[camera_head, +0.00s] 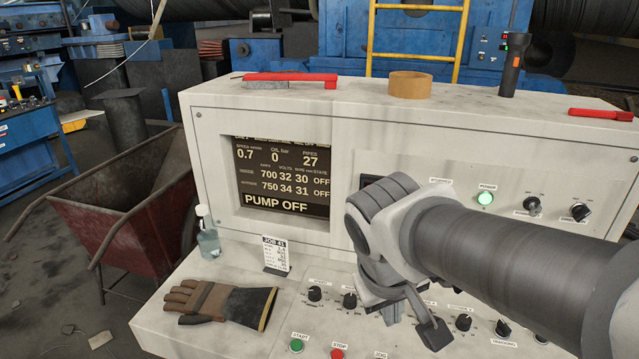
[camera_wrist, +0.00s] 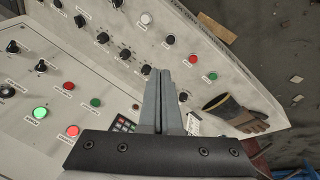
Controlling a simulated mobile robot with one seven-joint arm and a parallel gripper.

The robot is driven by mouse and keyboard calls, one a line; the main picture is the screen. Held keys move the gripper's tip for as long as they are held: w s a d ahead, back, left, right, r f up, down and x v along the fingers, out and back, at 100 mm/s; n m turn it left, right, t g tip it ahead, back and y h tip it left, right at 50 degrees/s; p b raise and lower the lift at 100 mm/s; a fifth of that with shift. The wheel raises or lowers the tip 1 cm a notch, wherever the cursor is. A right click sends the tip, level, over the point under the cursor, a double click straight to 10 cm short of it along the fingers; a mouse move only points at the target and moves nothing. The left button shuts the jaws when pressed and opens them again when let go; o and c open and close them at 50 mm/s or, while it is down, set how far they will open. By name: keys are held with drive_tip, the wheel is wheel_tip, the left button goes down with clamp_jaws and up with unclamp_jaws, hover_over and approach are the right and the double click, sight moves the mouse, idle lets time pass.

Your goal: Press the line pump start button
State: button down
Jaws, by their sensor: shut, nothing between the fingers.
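The console screen (camera_head: 281,177) reads "PUMP OFF" in the head view. A green button labelled START (camera_head: 296,345) and a red STOP button (camera_head: 337,353) sit at the desk's front edge. The wrist view shows a green button (camera_wrist: 213,76) beside a red one (camera_wrist: 193,59) on the desk. It also shows another green button (camera_wrist: 95,102) and red button (camera_wrist: 68,85) on the upright panel. Their labels are too small to read, so I cannot tell which is the line pump start. My gripper (camera_wrist: 160,72) is shut and empty, above the console, touching no button.
Black knobs (camera_head: 315,293) line the desk. A glove (camera_head: 222,303), a job card (camera_head: 276,254) and a bottle (camera_head: 208,236) are at its left. A lit green lamp (camera_head: 485,198) is on the upright panel. My arm hides much of the right side.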

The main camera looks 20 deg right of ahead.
drive_tip(key=w+d+f+n+g+h, duration=0.1)
drive_tip(key=w+d+f+g+h, duration=0.2)
drive_tip(key=d, duration=0.4)
drive_tip(key=w+d+f+n+g+h, duration=0.1)
drive_tip(key=w+d+f+n+h, duration=0.1)
drive_tip(key=d+h, duration=0.35)
drive_tip(key=w+d+f+n+t+h, duration=0.1)
drive_tip(key=w+d+f+n+t, duration=0.1)
drive_tip(key=w+n, duration=0.1)
drive_tip(key=w+d+f+n+t+h+p, duration=0.1)
drive_tip(key=w+d+f+n+t+h, duration=0.1)
drive_tip(key=w, duration=0.4)
drive_tip(key=shift+w+f+n+t, duration=0.15)
drive_tip(key=shift+f+n+t, duration=0.45)
drive_tip(key=shift+f, duration=0.05)
drive_tip(key=shift+h+p, duration=0.25)
drive_tip(key=shift+p, duration=0.05)
drive_tip(key=w+d+p, duration=0.1)
drive_tip(key=w+d, duration=0.3)
drive_tip(key=w, duration=0.3)
drive_tip(key=shift+w+d, duration=0.25)
drive_tip(key=shift+d, duration=0.05)
idle(0.3)
drive_tip(key=shift+w+d, duration=0.25)
drive_tip(key=shift+w, duration=0.1)
